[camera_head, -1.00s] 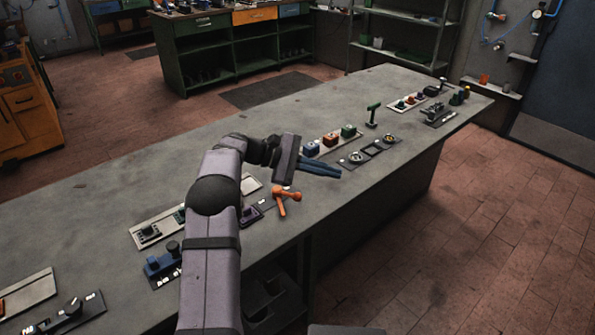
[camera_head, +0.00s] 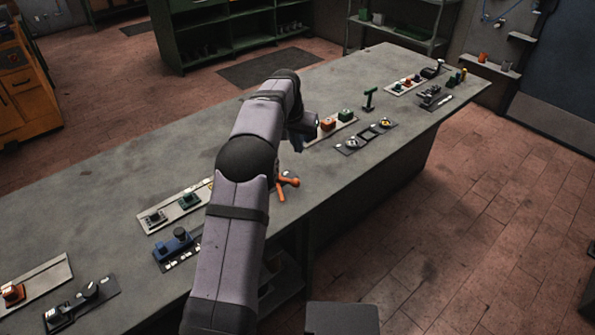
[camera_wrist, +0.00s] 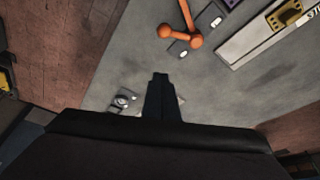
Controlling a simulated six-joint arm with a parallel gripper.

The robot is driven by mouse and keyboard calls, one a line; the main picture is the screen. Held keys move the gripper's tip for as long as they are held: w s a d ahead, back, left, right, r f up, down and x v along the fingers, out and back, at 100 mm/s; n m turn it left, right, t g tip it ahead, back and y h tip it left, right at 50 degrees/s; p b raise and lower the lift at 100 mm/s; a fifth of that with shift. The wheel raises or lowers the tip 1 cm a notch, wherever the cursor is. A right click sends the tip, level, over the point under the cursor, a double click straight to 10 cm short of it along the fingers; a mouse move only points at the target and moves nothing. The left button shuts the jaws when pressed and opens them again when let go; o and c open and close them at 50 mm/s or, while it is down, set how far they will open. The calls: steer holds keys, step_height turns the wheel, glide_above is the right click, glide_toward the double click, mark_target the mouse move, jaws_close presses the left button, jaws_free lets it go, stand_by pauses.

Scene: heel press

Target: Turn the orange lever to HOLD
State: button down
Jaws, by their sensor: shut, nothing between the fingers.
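The orange lever (camera_head: 284,187) stands near the front edge of the bench, partly hidden behind my arm in the head view. In the wrist view the orange lever (camera_wrist: 189,26) shows at the top, with a round knob and an arm bent away from it. Small pale label tiles (camera_wrist: 209,15) sit beside it, their text too small to read. My gripper (camera_wrist: 160,78) is shut and empty, its dark fingers pointing toward the lever but apart from it. In the head view the gripper (camera_head: 298,140) is mostly hidden by my arm.
The grey bench (camera_head: 110,180) carries several panels. A panel with orange and green blocks (camera_head: 328,125) and a dark panel with round dials (camera_head: 366,136) lie to the right of the lever. A blue device (camera_head: 175,243) stands to the left. The bench's back left is clear.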

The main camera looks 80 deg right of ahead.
mark_target(294, 180)
steer(key=shift+f, duration=0.1)
steer(key=p+x, duration=0.3)
steer(key=x, duration=0.6)
steer(key=shift+s+d+f, duration=0.1)
steer(key=shift+d+f, duration=0.05)
steer(key=shift+f, duration=0.2)
steer(key=shift+w+a+f+p, duration=0.1)
steer(key=shift+w+a+p, duration=0.1)
steer(key=shift+a+p, duration=0.3)
steer(key=shift+w+a+f+p, duration=0.15)
steer(key=shift+a, duration=0.55)
steer(key=shift+w+a+f+p, duration=0.1)
steer(key=shift+w+a+p, duration=0.1)
steer(key=shift+a+p, duration=0.3)
steer(key=shift+a, duration=0.15)
